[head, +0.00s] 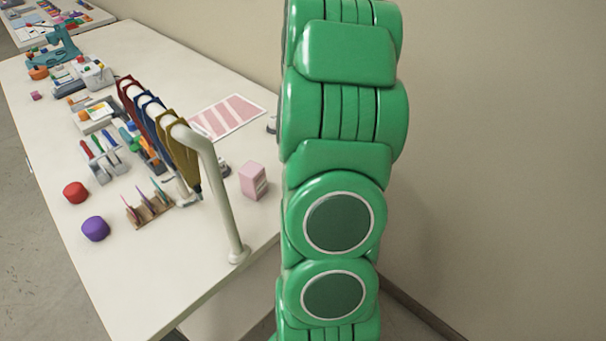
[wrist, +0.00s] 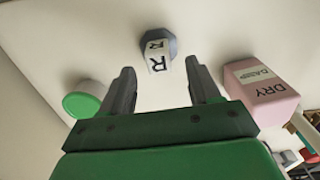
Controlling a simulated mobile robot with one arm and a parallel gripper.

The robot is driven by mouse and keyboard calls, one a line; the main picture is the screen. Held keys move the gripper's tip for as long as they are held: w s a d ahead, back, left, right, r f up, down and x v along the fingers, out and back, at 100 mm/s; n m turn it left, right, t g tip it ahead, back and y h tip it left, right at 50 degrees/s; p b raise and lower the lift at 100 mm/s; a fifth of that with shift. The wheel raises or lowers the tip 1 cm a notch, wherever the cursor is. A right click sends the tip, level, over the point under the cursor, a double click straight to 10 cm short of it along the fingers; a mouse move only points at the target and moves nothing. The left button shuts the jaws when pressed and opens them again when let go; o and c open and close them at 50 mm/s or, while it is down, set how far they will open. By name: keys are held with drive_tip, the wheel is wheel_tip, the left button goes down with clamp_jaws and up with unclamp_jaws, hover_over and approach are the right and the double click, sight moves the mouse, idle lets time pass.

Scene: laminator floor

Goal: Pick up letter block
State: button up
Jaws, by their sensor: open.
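The letter block (wrist: 157,51) is a small grey-blue block with white faces marked with a black R. In the wrist view it stands on the white table just beyond my fingertips, roughly centred between them. My gripper (wrist: 162,85) is open, its two dark fingers apart with nothing between them. The block does not clearly show in the head view, and the gripper is hidden there behind my green arm.
A green-topped round thing (wrist: 84,103) is close on the left. A white rail with hanging straps (head: 218,190) rises from the table (head: 128,290).

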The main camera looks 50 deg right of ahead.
drive_tip(key=shift+s+d+f, duration=0.1)
drive_tip(key=shift+f, duration=2.45)
drive_tip(key=shift+c, duration=0.4)
clamp_jaws()
